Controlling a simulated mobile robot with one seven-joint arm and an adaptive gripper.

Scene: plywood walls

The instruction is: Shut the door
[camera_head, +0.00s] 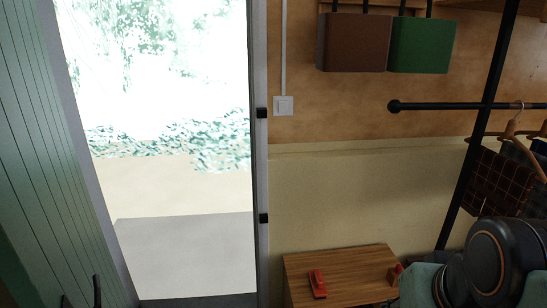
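The green panelled door (40,130) stands open along the left side of the view. Dark upright shapes, possibly its handle (97,290), show low on it near the bottom edge. The open doorway (175,185) is to the right of the door, with bright daylight and pale ground outside. The grey door frame (261,165) has two small black fittings on its right post. My arm shows at the lower right as dark rounded links. My gripper is not in view, and no contact with the door shows.
A wooden table (345,270) with red objects (318,284) stands right of the doorway. A black clothes rack (440,105) with hanging clothes (497,180) is close to my arm. A light switch (284,105) and brown and green boxes (356,43) are on the wall.

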